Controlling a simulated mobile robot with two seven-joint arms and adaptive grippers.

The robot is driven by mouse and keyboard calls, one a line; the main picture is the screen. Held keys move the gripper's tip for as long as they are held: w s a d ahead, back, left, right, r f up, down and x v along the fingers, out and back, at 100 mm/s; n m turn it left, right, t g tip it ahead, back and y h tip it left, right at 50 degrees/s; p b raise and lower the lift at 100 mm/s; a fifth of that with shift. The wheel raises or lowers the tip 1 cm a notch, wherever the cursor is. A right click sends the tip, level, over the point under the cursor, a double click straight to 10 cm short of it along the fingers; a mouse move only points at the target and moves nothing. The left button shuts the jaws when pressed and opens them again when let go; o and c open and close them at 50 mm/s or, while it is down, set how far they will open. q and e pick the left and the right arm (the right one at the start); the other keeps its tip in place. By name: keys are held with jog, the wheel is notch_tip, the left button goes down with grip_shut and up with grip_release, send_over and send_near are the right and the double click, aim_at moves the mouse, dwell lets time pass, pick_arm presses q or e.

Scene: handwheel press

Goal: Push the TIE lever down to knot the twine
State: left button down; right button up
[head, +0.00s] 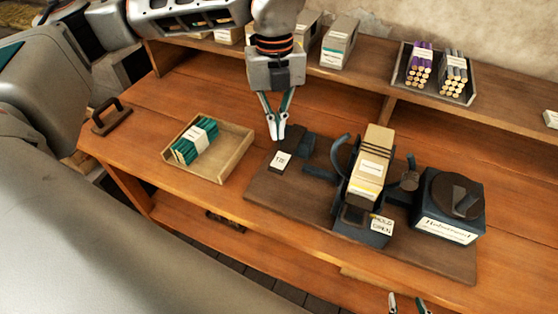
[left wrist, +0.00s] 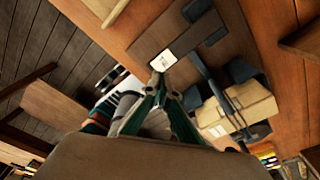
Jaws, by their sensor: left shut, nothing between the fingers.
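The TIE lever (head: 297,146) is a dark block at the left end of the press's wooden base, with a white TIE label (head: 281,161) beside it. My left gripper (head: 276,136) is shut and empty, pointing down at the lever's left side, just behind the label. In the left wrist view its fingertips (left wrist: 158,82) show close to the white label (left wrist: 164,60). I cannot tell whether they touch. No twine can be made out. A cream bundle (head: 371,165) sits in the dark press (head: 354,217). My right gripper (head: 407,303) shows only its parted fingertips at the bottom edge.
A wooden tray (head: 233,155) with a banded green bundle (head: 195,140) lies left of the press base (head: 300,206). A dark labelled box (head: 449,207) stands at its right end. A tray of purple and grey bundles (head: 462,95) is on the back shelf.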

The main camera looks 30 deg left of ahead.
aim_at(279, 162)
pick_arm(q)
jog(key=shift+d+f, duration=0.1)
jog(key=shift+f, duration=0.05)
jog(key=shift+s+d+f+b, duration=0.1)
jog(key=shift+s+f+b, duration=0.05)
jog(key=shift+f+b, duration=1.3)
jog(key=shift+s+d+f+b, duration=0.1)
jog(key=shift+f+b, duration=0.7)
jog(key=shift+f, duration=1.15)
